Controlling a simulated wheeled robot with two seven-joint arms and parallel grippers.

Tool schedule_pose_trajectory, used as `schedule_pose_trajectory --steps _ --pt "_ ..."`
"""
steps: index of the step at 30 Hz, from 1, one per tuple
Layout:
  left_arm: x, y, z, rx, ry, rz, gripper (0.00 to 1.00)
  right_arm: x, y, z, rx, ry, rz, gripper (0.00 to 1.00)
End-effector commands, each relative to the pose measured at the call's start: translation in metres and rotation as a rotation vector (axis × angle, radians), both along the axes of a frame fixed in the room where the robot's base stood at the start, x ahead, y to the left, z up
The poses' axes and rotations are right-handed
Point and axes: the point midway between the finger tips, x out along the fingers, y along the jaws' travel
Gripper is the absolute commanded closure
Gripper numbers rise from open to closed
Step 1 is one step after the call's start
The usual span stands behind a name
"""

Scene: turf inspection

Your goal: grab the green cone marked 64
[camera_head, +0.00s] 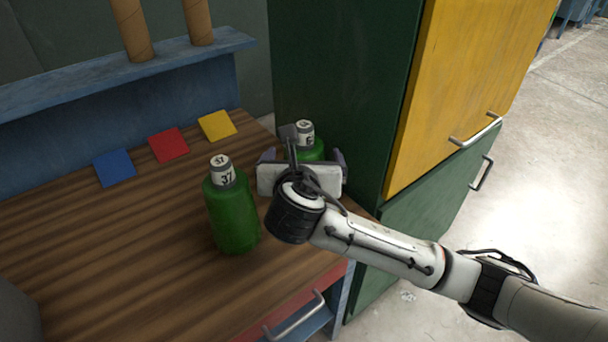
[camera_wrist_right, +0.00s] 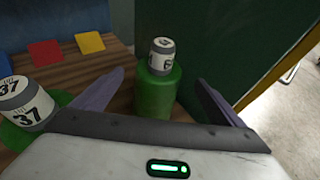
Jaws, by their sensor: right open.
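A green cone-like bottle with a white and grey marked top (camera_head: 305,140) stands upright on the wooden table, near the green cabinet. In the right wrist view it (camera_wrist_right: 157,88) stands between my finger tips, and its label reads as a partly turned 6 and perhaps 4. My right gripper (camera_head: 301,157) is open around or just in front of it, and the wrist hides its lower part in the head view. A second green one marked 37 (camera_head: 233,212) stands to the left, also in the right wrist view (camera_wrist_right: 27,105). My left gripper is not in view.
Blue (camera_head: 114,167), red (camera_head: 169,145) and yellow (camera_head: 217,125) squares lie on the wooden table (camera_head: 110,265). A blue shelf (camera_head: 130,70) with brown tubes runs behind. The green and yellow cabinet (camera_head: 345,70) stands close on the right.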

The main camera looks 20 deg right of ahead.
Motion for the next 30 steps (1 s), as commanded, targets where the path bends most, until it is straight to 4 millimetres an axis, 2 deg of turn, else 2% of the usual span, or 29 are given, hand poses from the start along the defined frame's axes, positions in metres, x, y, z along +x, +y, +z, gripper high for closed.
schedule_pose_trajectory --steps 3,8,16,26,30 --pt "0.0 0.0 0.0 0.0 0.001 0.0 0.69 0.013 -0.005 -0.006 0.002 0.001 -0.002 0.08" --pt "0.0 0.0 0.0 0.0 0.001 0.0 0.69 0.023 -0.008 -0.01 0.005 0.0 -0.001 0.08" --pt "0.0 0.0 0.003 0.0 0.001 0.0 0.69 0.057 -0.02 -0.023 0.006 0.001 -0.001 0.08" --pt "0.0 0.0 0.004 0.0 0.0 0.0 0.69 0.064 -0.022 -0.027 0.007 0.0 0.0 0.08" --pt "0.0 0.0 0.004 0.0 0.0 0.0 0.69 0.064 -0.022 -0.027 0.007 0.0 0.0 0.3"
